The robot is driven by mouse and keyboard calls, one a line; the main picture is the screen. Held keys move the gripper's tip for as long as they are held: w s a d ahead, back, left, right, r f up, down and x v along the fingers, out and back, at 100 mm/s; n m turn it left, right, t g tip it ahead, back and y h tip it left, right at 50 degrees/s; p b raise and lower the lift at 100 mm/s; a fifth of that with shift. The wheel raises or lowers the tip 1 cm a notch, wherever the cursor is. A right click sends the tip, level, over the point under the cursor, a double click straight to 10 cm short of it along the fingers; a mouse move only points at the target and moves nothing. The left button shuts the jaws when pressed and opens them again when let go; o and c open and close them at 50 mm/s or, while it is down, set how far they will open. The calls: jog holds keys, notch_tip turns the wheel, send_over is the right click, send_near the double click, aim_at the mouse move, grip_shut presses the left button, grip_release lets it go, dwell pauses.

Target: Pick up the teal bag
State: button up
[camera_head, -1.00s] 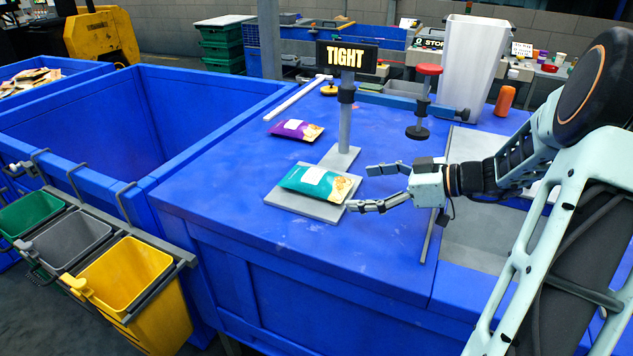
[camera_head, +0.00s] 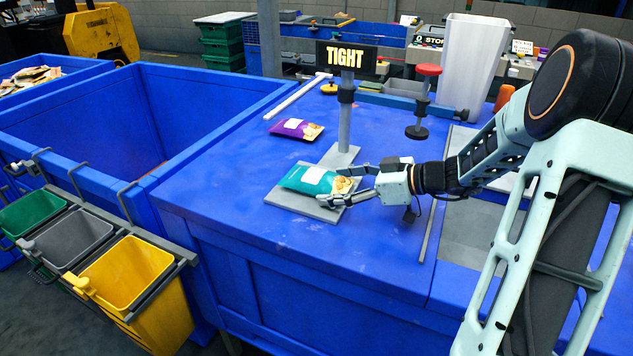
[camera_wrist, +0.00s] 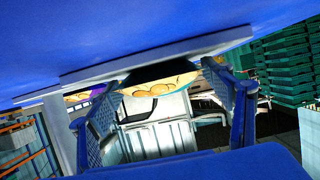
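The teal bag (camera_head: 308,180) lies flat on a grey plate (camera_head: 290,203) at the foot of the sign stand. My gripper (camera_head: 338,185) is at the bag's right end, with its two fingers apart on either side of that end. In the wrist view the bag (camera_wrist: 160,84) shows its end between the two open fingers (camera_wrist: 165,105). The fingers look spread, and I cannot tell whether either touches the bag.
A purple bag (camera_head: 297,129) lies behind on the blue table (camera_head: 230,185). The post with the TIGHT sign (camera_head: 346,57) stands just behind the plate. A red-topped clamp (camera_head: 428,70) stands to the right. Green, grey and yellow bins (camera_head: 125,270) hang at the left.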

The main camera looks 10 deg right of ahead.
aim_at(322, 175)
jog(key=c, duration=0.7)
jog(key=shift+r, duration=0.15)
jog(key=shift+r, duration=0.25)
notch_tip(322, 175, up, 2)
jog(key=shift+r, duration=0.2)
jog(key=s+r, duration=0.2)
jog(key=s+a+r, duration=0.1)
jog(key=s+r, duration=0.1)
jog(key=r, duration=0.1)
jog(key=shift+a+r+b, duration=0.1)
jog(key=shift+a+b, duration=0.05)
jog(key=shift+b, duration=0.25)
jog(key=s+a+r, duration=0.1)
jog(key=s, duration=0.2)
jog(key=s+a+r, duration=0.1)
jog(key=s+r, duration=0.1)
jog(key=s, duration=0.1)
jog(key=s+a+r+b, duration=0.1)
jog(key=s, duration=0.2)
jog(key=shift+r, duration=0.3)
